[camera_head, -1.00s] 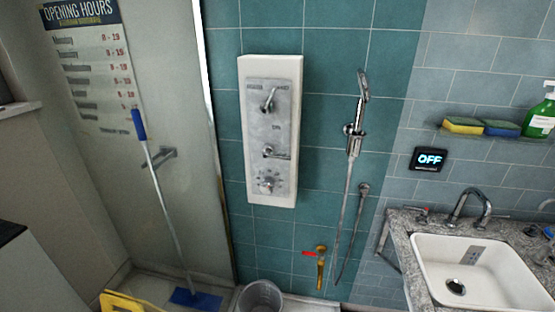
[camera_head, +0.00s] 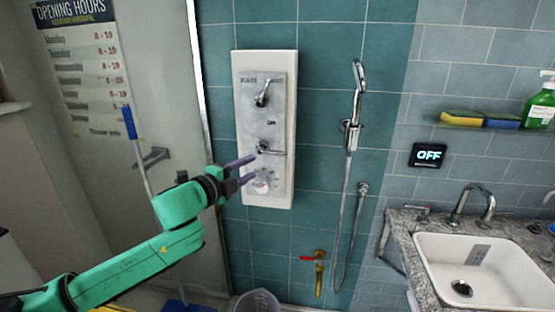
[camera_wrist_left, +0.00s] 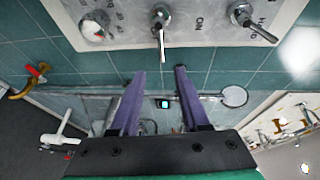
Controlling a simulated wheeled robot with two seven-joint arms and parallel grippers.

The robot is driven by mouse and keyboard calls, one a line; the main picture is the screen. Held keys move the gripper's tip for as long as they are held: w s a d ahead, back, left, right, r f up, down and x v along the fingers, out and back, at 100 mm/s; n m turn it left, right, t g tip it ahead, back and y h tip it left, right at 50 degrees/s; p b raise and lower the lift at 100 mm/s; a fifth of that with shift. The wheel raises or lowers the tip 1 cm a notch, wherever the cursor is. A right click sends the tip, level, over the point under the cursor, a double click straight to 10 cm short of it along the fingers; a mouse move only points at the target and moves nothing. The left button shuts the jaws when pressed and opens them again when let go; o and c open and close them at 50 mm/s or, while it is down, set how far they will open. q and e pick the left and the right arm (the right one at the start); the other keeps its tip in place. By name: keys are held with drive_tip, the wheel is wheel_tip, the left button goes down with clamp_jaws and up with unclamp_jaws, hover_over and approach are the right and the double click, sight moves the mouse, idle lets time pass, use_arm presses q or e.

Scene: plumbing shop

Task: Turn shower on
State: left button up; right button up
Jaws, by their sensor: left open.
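The white shower panel (camera_head: 240,100) hangs on the teal tiles with a grey plate. It has a top lever (camera_head: 262,95), a middle lever (camera_head: 268,149) with an "ON" label above it, and a round dial (camera_head: 262,185) at the bottom. My left gripper (camera_head: 252,168) is open and empty, its purple fingers in front of the panel's lower part, just below the middle lever. In the left wrist view the middle lever (camera_wrist_left: 160,32) points toward the gap between my fingers (camera_wrist_left: 171,70), apart from them. The dial (camera_wrist_left: 94,28) is left of it. My right gripper is not in view.
A hand shower (camera_head: 355,100) with a hose hangs right of the panel. A small display (camera_head: 430,156) reads "OFF". A sink (camera_head: 480,265) stands at the right. A glass partition edge (camera_head: 203,110) is left of the panel. A bucket (camera_head: 255,303) stands below.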

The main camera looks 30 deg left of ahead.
sight(276, 154)
use_arm(q)
drive_tip(key=w+p, duration=0.1)
drive_tip(key=w, duration=0.3)
drive_tip(key=w+p, duration=0.2)
drive_tip(key=w, duration=0.3)
drive_tip(key=w+d+f+p, duration=0.1)
drive_tip(key=w, duration=0.4)
drive_tip(key=shift+w+f, duration=0.15)
drive_tip(key=shift+w, duration=0.15)
drive_tip(key=shift+s, duration=0.1)
clamp_jaws()
idle(0.8)
